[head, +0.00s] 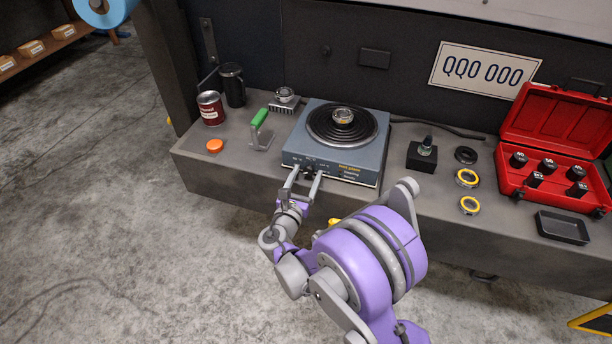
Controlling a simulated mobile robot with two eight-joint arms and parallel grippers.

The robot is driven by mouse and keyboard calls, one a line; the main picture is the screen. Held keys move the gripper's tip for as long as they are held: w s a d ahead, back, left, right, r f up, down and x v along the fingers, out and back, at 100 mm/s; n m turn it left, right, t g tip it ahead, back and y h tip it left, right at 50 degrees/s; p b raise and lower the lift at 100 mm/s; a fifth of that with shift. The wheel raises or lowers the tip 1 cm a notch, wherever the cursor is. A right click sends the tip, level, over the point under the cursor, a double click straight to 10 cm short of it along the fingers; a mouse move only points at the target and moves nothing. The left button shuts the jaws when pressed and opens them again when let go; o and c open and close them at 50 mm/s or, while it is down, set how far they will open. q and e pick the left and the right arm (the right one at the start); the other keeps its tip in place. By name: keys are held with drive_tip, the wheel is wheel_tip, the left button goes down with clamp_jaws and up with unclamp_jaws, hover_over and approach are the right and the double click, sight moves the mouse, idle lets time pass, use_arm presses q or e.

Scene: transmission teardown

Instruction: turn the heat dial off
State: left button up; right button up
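The hot plate (361,163) is a blue-grey box with a round black ringed top, standing on the grey bench. A small metal ring-shaped part (343,116) sits on the middle of its top. The heat dial (309,170) is a small dark knob low on the front face, partly hidden by my fingers. My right gripper (308,172) reaches up to the front face with its two fingers apart, one on each side of the dial. I cannot tell whether they touch it. The dial's setting is too small to read. My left gripper is out of view.
A green-handled tool (259,118), an orange cap (215,146), a red can (210,108) and a black cylinder (232,85) stand left of the hot plate. To the right are a black block (422,157), yellow rings (467,178), a dark tray (562,228) and an open red case (543,124).

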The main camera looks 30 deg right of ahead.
drive_tip(key=p+v, duration=0.1)
drive_tip(key=v, duration=0.9)
drive_tip(key=shift+s+a, duration=0.25)
drive_tip(key=shift+s, duration=0.05)
